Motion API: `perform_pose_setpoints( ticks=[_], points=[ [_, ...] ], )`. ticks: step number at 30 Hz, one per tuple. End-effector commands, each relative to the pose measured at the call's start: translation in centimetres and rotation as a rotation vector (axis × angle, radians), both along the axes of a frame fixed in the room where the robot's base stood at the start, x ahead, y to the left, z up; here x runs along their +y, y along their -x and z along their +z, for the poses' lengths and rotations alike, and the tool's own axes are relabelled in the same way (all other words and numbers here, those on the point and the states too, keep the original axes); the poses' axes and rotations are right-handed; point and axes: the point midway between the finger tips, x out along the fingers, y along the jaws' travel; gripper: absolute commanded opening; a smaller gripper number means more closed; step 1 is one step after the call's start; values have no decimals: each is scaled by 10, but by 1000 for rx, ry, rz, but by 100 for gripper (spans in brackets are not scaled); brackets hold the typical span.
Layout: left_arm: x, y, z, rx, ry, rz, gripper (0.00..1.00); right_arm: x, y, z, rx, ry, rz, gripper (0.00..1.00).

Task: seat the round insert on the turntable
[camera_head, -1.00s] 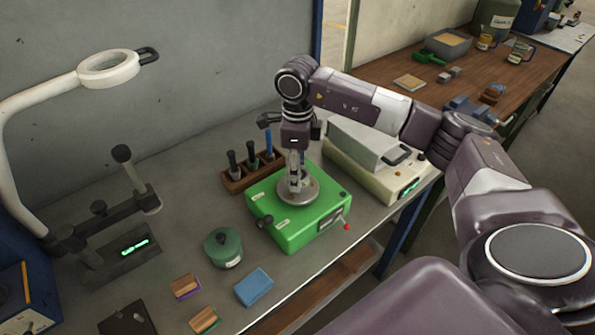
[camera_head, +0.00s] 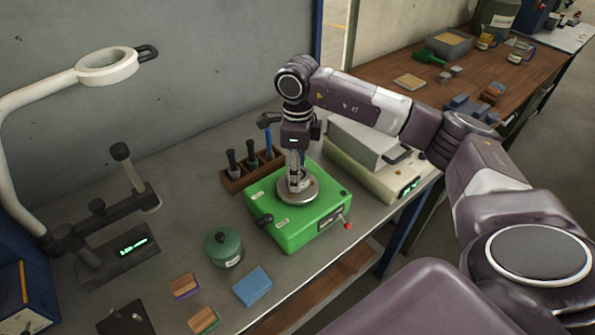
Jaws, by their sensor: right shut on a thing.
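The turntable is the round grey metal disc (camera_head: 311,194) on top of a green box (camera_head: 300,232) on the grey bench. My right gripper (camera_head: 295,180) points straight down over the middle of the disc. It is shut on a small round metal piece, the insert (camera_head: 296,183), which is low at the disc's centre. The gripper fingers hide part of the insert, and I cannot tell whether it is fully down in the disc. My left gripper is not in view.
A wooden rack with several tools (camera_head: 252,168) stands behind the green box. A pale boxed device (camera_head: 375,170) is close on the right. A green round tin (camera_head: 223,248) and a blue block (camera_head: 253,287) lie in front left. A lamp (camera_head: 108,66) stands at left.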

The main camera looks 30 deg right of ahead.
Motion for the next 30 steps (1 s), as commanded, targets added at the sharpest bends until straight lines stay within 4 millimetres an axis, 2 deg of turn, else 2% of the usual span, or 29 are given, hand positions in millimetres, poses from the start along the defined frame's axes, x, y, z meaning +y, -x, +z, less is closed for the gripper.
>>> perform_pose_setpoints(
  ticks=[17,30],
  points=[
    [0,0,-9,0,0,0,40,0,-1,-10,-3,0,0,0],
    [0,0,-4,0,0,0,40,0,-1,-1,-3,0,0,0]
  ],
)
